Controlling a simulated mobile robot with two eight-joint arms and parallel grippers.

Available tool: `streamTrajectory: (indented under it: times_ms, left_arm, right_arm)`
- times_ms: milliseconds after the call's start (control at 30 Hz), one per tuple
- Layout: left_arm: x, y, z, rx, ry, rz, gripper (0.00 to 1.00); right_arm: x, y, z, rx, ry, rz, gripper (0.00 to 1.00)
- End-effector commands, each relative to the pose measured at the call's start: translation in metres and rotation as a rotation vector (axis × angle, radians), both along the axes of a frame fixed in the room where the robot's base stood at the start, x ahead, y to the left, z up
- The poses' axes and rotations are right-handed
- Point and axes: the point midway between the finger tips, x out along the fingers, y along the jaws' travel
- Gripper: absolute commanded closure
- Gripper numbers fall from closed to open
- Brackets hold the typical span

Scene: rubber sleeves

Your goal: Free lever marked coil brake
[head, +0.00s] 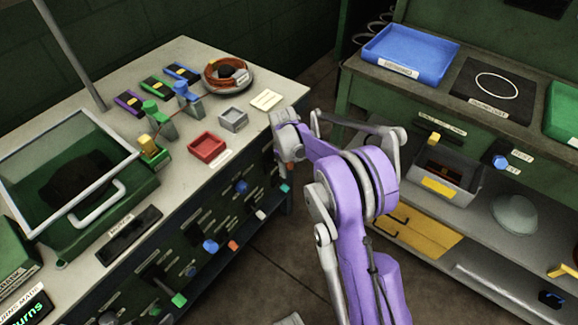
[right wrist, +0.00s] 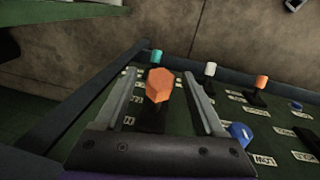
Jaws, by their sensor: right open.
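The front panel (head: 195,262) of the workbench carries several levers with coloured knobs and small white labels. In the right wrist view an orange-knobbed lever (right wrist: 158,86) stands between the two fingers of my right gripper (right wrist: 160,95). The fingers are apart, one on each side of the knob, with a gap visible. In the head view my right gripper (head: 284,158) is at the right end of the panel. I cannot read which lever's label says coil brake. My left gripper is not in view.
Near the gripper are a teal knob (right wrist: 156,57), a white knob (right wrist: 210,70), another orange knob (right wrist: 261,82) and a blue knob (right wrist: 240,132). On the benchtop are a red tray (head: 208,147) and a glass-lidded box (head: 70,240). Floor lies between bench and shelves.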

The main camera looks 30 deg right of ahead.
Motion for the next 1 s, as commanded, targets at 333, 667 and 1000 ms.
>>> streamTrajectory:
  times_ms: [333,667,1000]
  left_arm:
    - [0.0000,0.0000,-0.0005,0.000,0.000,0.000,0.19]
    - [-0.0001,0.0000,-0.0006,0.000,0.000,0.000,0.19]
    - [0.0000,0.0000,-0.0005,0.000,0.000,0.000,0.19]
  right_arm:
    - [0.0004,-0.0008,-0.0062,0.000,0.000,0.000,0.29]
    - [0.0004,-0.0008,-0.0059,0.000,0.000,0.000,0.83]
    - [0.0003,-0.0007,-0.0059,0.000,0.000,0.000,1.00]
